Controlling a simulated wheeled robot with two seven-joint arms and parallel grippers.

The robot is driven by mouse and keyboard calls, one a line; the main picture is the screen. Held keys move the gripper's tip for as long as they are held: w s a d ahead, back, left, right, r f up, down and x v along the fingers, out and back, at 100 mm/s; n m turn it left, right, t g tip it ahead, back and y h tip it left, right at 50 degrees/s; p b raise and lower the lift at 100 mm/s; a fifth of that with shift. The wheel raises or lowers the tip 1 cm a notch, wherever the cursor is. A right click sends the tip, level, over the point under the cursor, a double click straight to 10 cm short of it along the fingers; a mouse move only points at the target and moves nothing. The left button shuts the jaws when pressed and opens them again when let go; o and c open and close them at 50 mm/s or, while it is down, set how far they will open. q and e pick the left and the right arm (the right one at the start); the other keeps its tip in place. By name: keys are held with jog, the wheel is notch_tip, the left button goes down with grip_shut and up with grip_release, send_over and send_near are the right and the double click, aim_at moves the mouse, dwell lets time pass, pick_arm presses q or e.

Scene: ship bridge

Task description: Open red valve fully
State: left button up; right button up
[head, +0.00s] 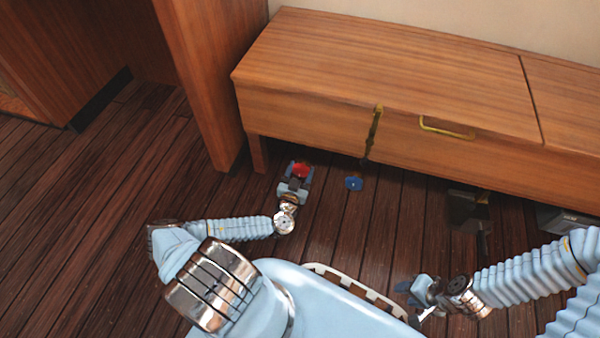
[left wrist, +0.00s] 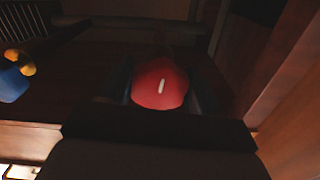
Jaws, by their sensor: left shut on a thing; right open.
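The red valve (head: 300,170) is a small red round knob low under the front of the wooden cabinet. My left gripper (head: 296,178) is shut on it, with a finger on each side. In the left wrist view the red valve (left wrist: 160,84) fills the space between the dark fingers (left wrist: 160,95), and a short white mark shows on its face. The valve's stem and mount are hidden. My right gripper (head: 416,290) is open and empty above the floor at the lower right, well away from the valve.
A blue valve (head: 354,183) sits just right of the red one, and also shows in the left wrist view (left wrist: 12,80). The wooden cabinet (head: 380,85) overhangs behind. A wooden post (head: 205,90) stands at left. A dark box (head: 468,210) is under the cabinet at right.

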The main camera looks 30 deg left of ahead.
pick_arm(q)
jog(key=shift+f+n, duration=0.15)
jog(key=shift+n, duration=0.45)
jog(key=o, duration=1)
jog(key=shift+d, duration=0.1)
